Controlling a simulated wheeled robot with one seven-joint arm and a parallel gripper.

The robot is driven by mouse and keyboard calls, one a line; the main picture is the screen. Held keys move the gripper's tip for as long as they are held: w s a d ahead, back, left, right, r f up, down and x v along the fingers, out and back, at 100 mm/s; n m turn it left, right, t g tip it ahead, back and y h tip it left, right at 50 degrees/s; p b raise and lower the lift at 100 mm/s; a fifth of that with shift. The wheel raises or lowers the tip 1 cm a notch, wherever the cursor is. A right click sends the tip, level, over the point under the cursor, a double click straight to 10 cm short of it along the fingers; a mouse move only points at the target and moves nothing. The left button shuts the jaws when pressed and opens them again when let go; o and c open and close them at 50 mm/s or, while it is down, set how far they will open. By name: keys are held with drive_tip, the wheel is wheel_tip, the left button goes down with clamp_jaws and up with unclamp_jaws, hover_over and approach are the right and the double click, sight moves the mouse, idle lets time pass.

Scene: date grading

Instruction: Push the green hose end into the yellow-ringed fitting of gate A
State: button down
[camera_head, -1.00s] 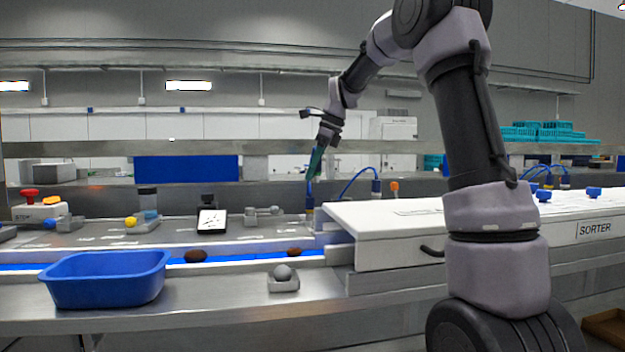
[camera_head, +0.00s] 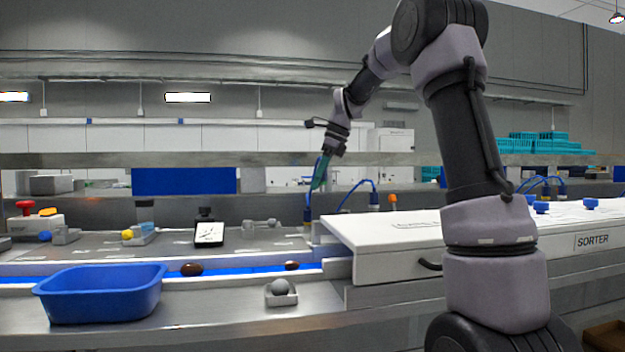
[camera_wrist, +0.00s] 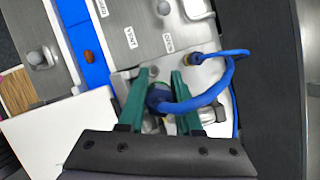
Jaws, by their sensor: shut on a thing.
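My gripper (camera_head: 316,188) has green fingers and points down at the back of the bench, left of the white sorter cover. In the wrist view my gripper (camera_wrist: 158,82) is shut on the dark blue hose end (camera_wrist: 158,98), which sits between the fingers with a trace of green at its tip. The blue hose (camera_wrist: 215,98) loops right from it to a brass-coloured port (camera_wrist: 188,59). The hose also shows in the head view (camera_head: 352,187). The fingers and hose hide what lies under the hose end. I cannot make out the yellow ring or whether the end is seated.
The white sorter cover (camera_head: 385,238) stands right of the gripper. A blue belt (camera_head: 235,270) carrying dark dates runs in front. A blue tub (camera_head: 98,295), a grey ball in a holder (camera_head: 281,290) and a small black-framed display (camera_head: 208,233) stand to the left.

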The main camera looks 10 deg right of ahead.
hover_over(342, 210)
drive_tip(key=shift+s+a+f, duration=0.1)
drive_tip(key=shift+s+f, duration=0.05)
drive_tip(key=shift+f, duration=0.75)
drive_tip(key=shift+f, duration=0.4)
idle(0.5)
drive_tip(key=shift+f, duration=0.75)
drive_tip(key=shift+f, duration=1.65)
idle(1.9)
drive_tip(key=c, duration=1.4)
unclamp_jaws()
drive_tip(key=o, duration=1.2)
